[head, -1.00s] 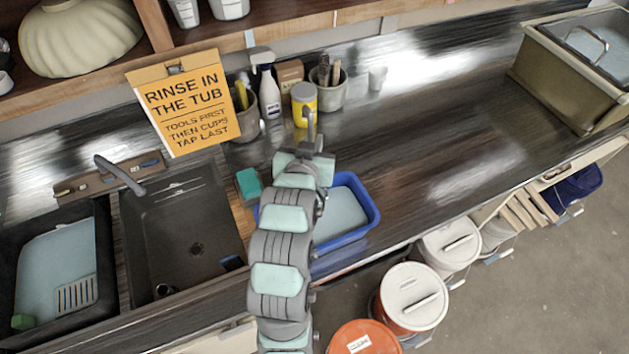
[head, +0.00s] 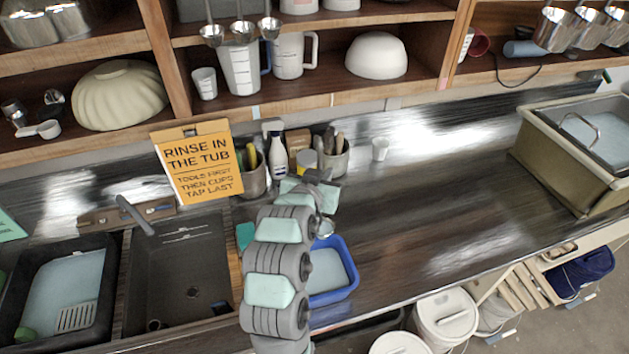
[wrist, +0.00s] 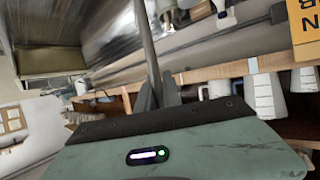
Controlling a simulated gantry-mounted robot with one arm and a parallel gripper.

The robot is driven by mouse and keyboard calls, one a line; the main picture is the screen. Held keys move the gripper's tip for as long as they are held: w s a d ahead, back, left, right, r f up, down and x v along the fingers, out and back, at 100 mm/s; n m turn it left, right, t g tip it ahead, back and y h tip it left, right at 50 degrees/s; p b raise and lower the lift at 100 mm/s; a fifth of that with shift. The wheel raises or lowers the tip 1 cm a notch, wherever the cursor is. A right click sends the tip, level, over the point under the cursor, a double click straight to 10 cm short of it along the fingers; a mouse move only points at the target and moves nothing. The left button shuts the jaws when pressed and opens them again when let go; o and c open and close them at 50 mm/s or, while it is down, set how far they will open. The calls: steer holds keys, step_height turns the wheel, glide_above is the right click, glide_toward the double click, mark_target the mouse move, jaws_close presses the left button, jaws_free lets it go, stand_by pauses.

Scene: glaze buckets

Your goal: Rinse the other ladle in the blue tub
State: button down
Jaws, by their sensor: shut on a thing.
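My gripper (head: 318,180) is above the counter behind the blue tub. In the wrist view my gripper (wrist: 158,98) is shut on the thin grey handle of a ladle (wrist: 147,45). In the head view a small shiny round part, seemingly the ladle's bowl (head: 325,228), shows beside my arm near the tub's back edge. I cannot tell whether it touches the tub. The blue tub (head: 338,295) holds pale water and is partly hidden by my arm. Several shiny ladles (head: 243,28) hang at the upper shelf.
A yellow rinse sign (head: 197,162), a spray bottle (head: 278,157) and pots of tools (head: 335,160) stand behind my gripper. A dark sink (head: 185,270) lies left. The counter to the right is clear up to a large beige basin (head: 550,165). Lidded buckets (head: 445,318) stand below.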

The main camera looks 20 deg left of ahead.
steer(key=shift+n+h, duration=0.4)
steer(key=shift+n, duration=0.1)
steer(key=f, duration=0.1)
steer(key=a+f, duration=0.1)
steer(key=f, duration=0.1)
steer(key=shift+s+a+f+p, duration=0.25)
steer(key=shift+a+f+p, duration=0.05)
steer(key=shift+a+f, duration=0.1)
